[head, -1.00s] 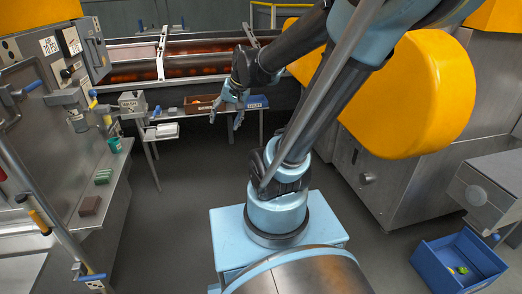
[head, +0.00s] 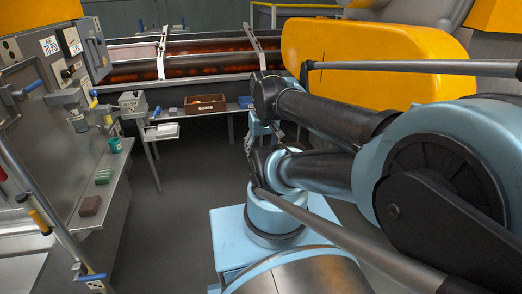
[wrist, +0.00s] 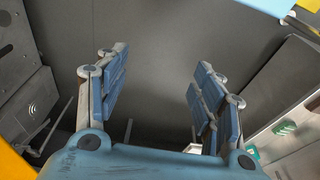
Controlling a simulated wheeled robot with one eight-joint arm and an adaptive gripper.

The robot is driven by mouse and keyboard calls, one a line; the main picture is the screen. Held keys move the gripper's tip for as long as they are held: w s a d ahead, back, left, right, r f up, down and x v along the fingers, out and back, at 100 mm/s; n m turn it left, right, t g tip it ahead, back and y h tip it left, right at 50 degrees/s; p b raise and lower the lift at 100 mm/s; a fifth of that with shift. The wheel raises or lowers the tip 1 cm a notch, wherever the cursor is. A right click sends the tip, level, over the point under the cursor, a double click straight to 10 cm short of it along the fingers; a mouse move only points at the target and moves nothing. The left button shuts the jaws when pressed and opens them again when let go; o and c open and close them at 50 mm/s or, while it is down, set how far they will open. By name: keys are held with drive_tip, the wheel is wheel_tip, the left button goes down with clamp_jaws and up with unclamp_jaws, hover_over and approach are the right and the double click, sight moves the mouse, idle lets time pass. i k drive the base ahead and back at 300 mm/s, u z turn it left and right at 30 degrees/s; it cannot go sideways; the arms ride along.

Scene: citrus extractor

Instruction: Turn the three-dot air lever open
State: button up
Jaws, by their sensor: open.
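My gripper (wrist: 160,98) is open and empty in the wrist view, with its two blue-padded fingers wide apart over bare grey floor. In the head view my gripper (head: 262,130) hangs near the middle, partly hidden by my folded arm. The left panel carries a blue-handled lever (head: 32,87) at the upper left and another blue-handled lever (head: 93,277) low on a pipe. Dot marks are too small to read, so I cannot tell which is the three-dot air lever. My gripper is well to the right of both and touches neither.
A steel ledge (head: 118,178) on the left holds a green cup (head: 115,145), green blocks (head: 103,177) and a brown block (head: 89,206). A back table holds a brown box (head: 205,104). A yellow-covered machine (head: 380,65) stands right. The floor between is clear.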

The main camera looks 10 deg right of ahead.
sight(23, 92)
drive_tip(key=u, duration=1.75)
drive_tip(key=k, duration=0.8)
drive_tip(key=z, duration=0.55)
drive_tip(key=i, duration=1)
drive_tip(key=u, duration=0.05)
